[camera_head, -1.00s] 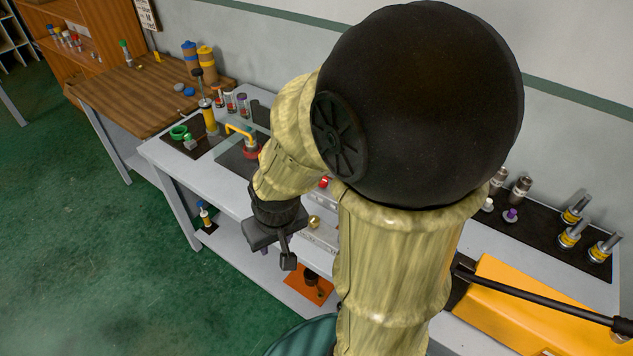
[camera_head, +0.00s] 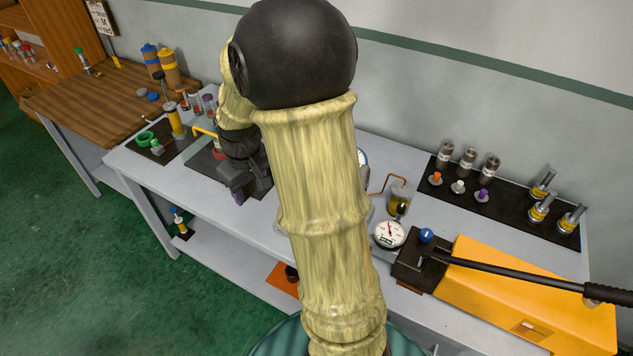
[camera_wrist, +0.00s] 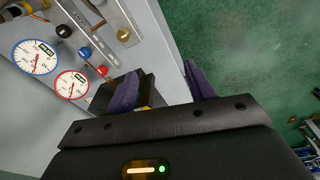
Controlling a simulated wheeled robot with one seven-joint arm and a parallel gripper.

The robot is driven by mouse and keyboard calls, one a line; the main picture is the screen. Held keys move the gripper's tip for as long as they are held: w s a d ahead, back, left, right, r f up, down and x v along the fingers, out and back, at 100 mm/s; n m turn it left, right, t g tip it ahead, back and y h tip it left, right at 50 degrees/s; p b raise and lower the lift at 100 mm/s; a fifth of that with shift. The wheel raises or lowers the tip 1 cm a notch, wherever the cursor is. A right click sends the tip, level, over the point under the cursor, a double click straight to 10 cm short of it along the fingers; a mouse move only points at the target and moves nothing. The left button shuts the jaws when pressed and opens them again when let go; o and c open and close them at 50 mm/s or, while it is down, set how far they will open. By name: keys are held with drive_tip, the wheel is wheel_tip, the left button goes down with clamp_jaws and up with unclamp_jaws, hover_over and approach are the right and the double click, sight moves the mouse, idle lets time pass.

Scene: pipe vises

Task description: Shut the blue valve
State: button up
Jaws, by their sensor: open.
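A second blue knob (camera_head: 426,235) stands on the dark block of the yellow hand pump in the head view. I cannot tell from the pictures which is the blue valve. My gripper (camera_wrist: 162,84) has its purple fingers apart with nothing between them; the manifold knobs lie to their upper left. In the head view my gripper (camera_head: 242,188) hangs over the bench's left part, and my arm hides the manifold.
A blue-rimmed gauge (camera_wrist: 35,57) and a red-rimmed gauge (camera_wrist: 71,84) lie left of the knobs. A black block (camera_wrist: 145,86) shows behind the left finger. The yellow pump (camera_head: 530,305) has a long black lever. The green floor in front of the bench is open.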

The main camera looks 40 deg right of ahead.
drive_tip(key=w+d+f, duration=0.1)
drive_tip(key=w+d, duration=0.2)
drive_tip(key=d, duration=0.5)
drive_tip(key=w+d+f+n+g, duration=0.1)
drive_tip(key=w+d+f, duration=0.1)
drive_tip(key=d, duration=0.7)
drive_tip(key=w+d+f+n, duration=0.1)
drive_tip(key=w+d, duration=0.2)
drive_tip(key=d, duration=0.6)
drive_tip(key=shift+w+f+g+b, duration=0.3)
drive_tip(key=shift+f+b, duration=0.05)
drive_tip(key=shift+f, duration=0.05)
drive_tip(key=shift+d, duration=0.1)
wheel_tip(320, 180, down, 18)
drive_tip(key=p, duration=0.5)
drive_tip(key=shift+r, duration=0.25)
drive_tip(key=c, duration=1)
